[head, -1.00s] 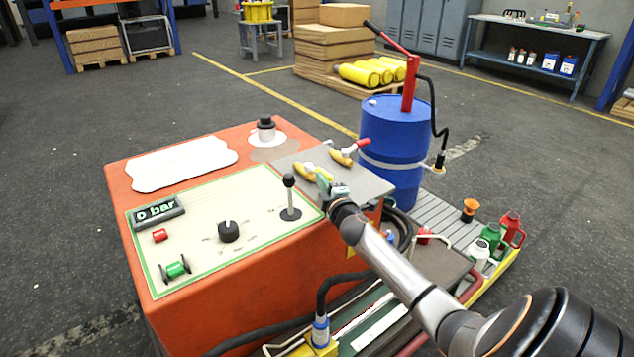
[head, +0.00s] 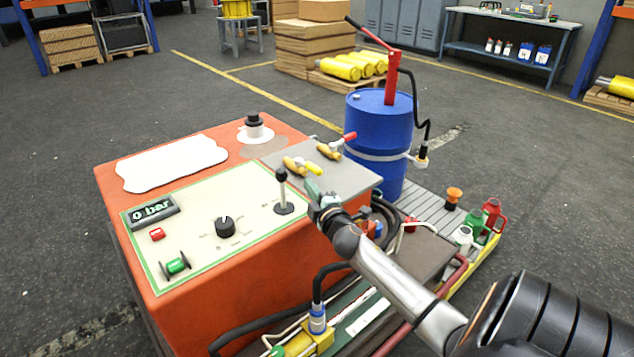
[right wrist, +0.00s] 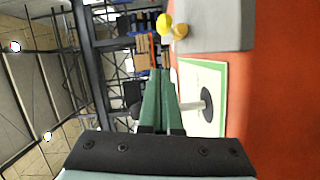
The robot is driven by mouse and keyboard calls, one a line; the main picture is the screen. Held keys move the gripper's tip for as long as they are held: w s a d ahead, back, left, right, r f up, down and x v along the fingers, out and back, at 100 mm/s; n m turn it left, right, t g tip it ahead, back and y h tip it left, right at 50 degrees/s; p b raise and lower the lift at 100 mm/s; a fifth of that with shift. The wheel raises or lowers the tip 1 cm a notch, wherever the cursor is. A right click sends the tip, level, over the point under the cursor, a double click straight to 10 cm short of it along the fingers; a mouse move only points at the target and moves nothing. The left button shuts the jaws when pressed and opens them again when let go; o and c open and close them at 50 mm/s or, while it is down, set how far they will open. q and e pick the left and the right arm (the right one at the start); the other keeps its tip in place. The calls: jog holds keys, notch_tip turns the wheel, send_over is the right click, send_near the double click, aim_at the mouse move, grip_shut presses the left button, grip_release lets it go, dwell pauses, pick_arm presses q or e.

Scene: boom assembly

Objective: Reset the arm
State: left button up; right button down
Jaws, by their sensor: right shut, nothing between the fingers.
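My right gripper (head: 314,190) is shut and empty, with its green fingers together. It hovers above the right side of the orange machine (head: 290,250), just right of the black-knobbed lever (head: 283,190) on the cream control panel (head: 200,236). My right arm comes in from the lower right. My left gripper is in neither view.
Brass-and-yellow valves (head: 298,165) sit on a grey plate behind the gripper. A blue drum (head: 378,135) with a red pump stands behind right.

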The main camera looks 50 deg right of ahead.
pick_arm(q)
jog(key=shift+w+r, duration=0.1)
pick_arm(e)
jog(key=shift+v, duration=2.15)
jog(key=shift+f, duration=0.1)
